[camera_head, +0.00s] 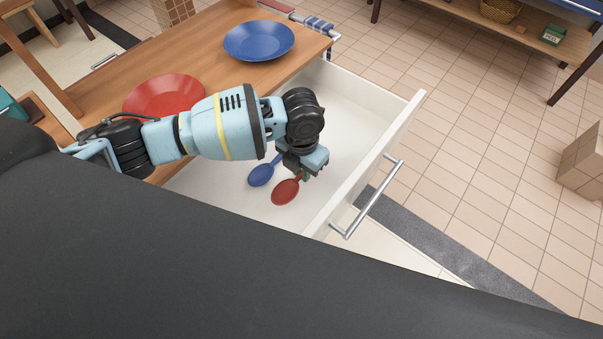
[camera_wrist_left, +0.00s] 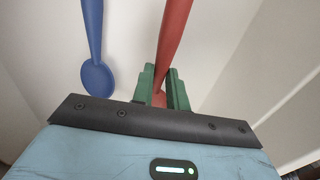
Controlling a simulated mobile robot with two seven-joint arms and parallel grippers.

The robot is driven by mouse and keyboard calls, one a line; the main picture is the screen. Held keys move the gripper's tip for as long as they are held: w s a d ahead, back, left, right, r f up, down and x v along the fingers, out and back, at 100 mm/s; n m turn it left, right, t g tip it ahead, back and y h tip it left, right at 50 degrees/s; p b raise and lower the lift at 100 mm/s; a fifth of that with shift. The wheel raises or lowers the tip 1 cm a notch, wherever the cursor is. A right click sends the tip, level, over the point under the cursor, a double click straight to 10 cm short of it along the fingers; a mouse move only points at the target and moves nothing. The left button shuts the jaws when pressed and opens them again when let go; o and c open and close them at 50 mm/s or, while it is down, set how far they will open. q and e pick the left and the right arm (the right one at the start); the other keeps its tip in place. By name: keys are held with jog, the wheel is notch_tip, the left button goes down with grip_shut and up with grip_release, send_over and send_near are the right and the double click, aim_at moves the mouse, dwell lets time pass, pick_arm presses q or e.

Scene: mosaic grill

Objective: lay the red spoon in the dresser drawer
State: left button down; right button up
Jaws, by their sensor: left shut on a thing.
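The dresser drawer (camera_head: 352,95) is pulled out, white inside, with a silver bar handle. My left gripper (camera_head: 303,174) is inside the drawer's outline, shut on the red spoon (camera_head: 286,192). In the left wrist view the spoon's red handle (camera_wrist_left: 174,40) runs between the green fingers of the gripper (camera_wrist_left: 162,90). A blue spoon (camera_head: 262,175) lies in the drawer beside the red one; it also shows in the left wrist view (camera_wrist_left: 97,78). Whether the red spoon touches the drawer floor I cannot tell. My right gripper is not in view.
A red plate (camera_head: 165,94) and a blue plate (camera_head: 259,40) lie on the wooden dresser top (camera_head: 205,68). The drawer front (camera_head: 385,150) stands up as a wall on the right. The far part of the drawer is empty.

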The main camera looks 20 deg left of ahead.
pick_arm(q)
jog(key=shift+f, duration=1.3)
jog(key=shift+f, duration=0.2)
jog(key=c, duration=1.4)
grip_release()
notch_tip(320, 180, up, 12)
jog(key=shift+r+p, duration=0.25)
jog(key=shift+p, duration=0.15)
